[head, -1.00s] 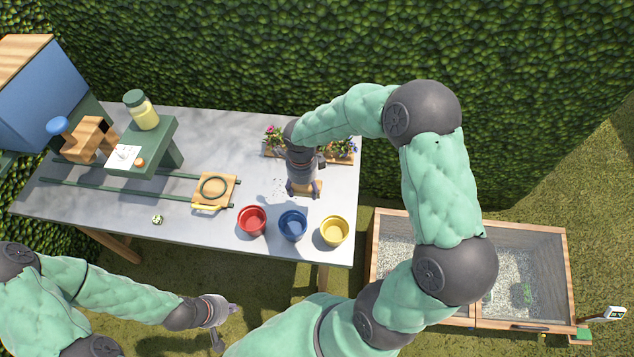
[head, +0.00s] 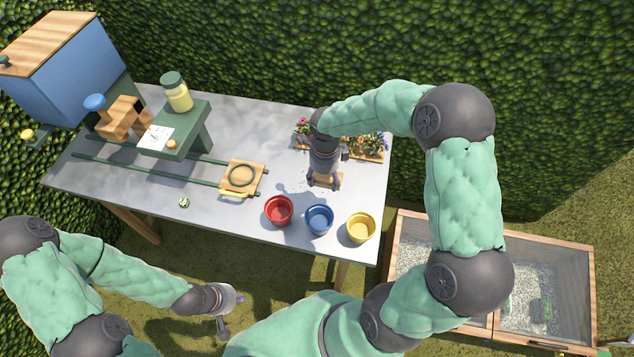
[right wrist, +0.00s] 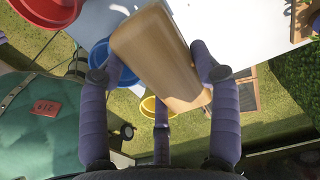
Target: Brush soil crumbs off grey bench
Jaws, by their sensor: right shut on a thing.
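The grey bench (head: 240,130) runs across the middle of the head view. My right gripper (head: 325,182) is over its right part, behind the blue pot, shut on a wooden block-shaped brush (right wrist: 160,55). The brush also shows in the head view (head: 328,179), low at the bench top; whether it touches the surface is unclear. Bristles are hidden. My left gripper (head: 232,312) hangs in front of the bench, over the grass, with its fingers apart and nothing between them.
A red pot (head: 279,210), a blue pot (head: 319,219) and a yellow pot (head: 360,227) stand along the front edge. Flower trays (head: 366,153) sit behind my right gripper. A wooden board with a ring (head: 242,177) lies left. A green stand (head: 180,130) holds a jar (head: 177,92).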

